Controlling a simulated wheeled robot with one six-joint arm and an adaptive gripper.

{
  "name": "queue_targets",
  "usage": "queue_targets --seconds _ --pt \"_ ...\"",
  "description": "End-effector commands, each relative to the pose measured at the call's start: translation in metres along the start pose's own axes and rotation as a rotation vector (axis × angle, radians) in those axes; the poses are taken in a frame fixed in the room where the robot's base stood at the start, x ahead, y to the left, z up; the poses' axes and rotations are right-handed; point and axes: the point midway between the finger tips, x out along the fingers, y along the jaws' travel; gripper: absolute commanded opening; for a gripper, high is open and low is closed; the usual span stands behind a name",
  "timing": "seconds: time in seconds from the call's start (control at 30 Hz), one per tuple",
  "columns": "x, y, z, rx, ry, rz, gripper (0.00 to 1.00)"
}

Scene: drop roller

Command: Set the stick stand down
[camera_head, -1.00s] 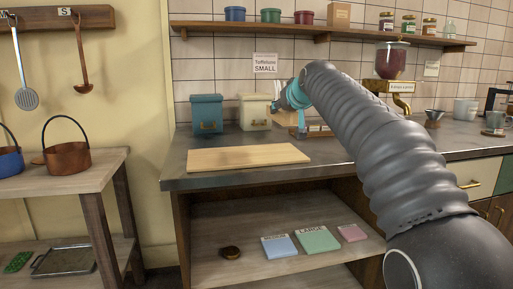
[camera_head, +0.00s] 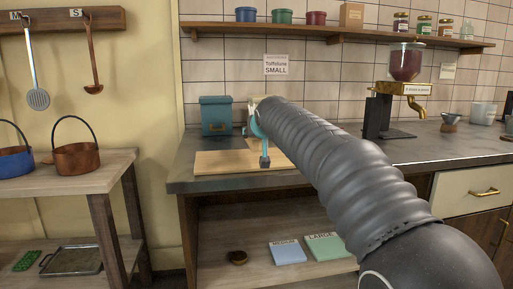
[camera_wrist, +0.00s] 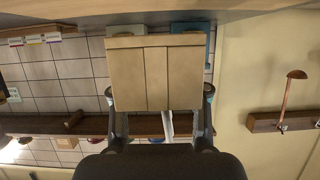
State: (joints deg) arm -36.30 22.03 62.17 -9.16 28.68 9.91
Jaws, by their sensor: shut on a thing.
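The stick stand (camera_wrist: 157,72) is a pale wooden block with upright panel lines, seen close in the wrist view. My gripper (camera_wrist: 160,94) is shut on it, with one dark finger at each side. In the head view my teal gripper (camera_head: 262,145) is over the right part of the pale wooden board (camera_head: 222,168) on the counter. My own arm hides most of the stand there. I cannot tell whether the stand touches the board.
A teal bin (camera_head: 215,116) stands behind the board against the tiled wall. A dispenser (camera_head: 404,75) with a brass spout stands to the right on the counter (camera_head: 420,153). A shelf with jars runs above. The board's left part looks clear.

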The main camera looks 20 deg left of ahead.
Motion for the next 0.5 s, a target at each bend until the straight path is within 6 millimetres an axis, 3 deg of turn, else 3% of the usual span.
queue_targets --seconds 0.3,0.5 --pt "0.013 -0.001 0.034 -0.001 0.000 -0.002 0.00" --pt "0.014 -0.001 0.035 0.000 0.002 -0.002 0.00"
